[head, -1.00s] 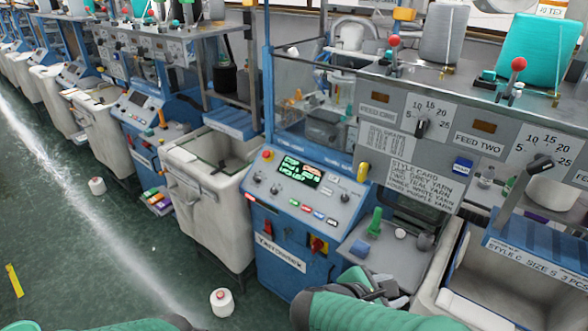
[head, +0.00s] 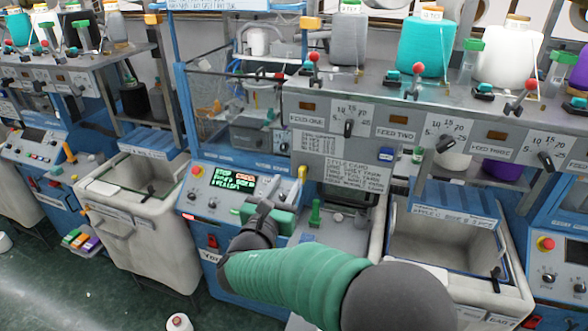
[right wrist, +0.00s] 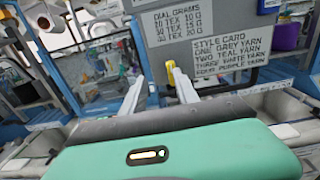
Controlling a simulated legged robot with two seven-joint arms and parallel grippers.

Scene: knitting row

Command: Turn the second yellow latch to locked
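A yellow latch (head: 302,172) stands upright at the right edge of the middle machine's control panel (head: 238,187). Another orange-yellow handle (head: 69,152) is on the machine to the left. I cannot tell from the frames which is counted as second. My right gripper (head: 266,208) is in front of the panel, left of and below the near latch; its fingertips are hard to make out there. In the right wrist view the two fingers (right wrist: 153,78) are apart with nothing between them. The latch (right wrist: 169,68) shows by the right fingertip; contact is unclear. My left gripper is not in view.
The feed board (head: 400,129) with dials and red-knobbed levers is above. A green-handled part (head: 315,213) stands on the grey shelf right of my gripper. Open bins (head: 150,220) flank the machine. A yarn cone (head: 179,323) is on the floor.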

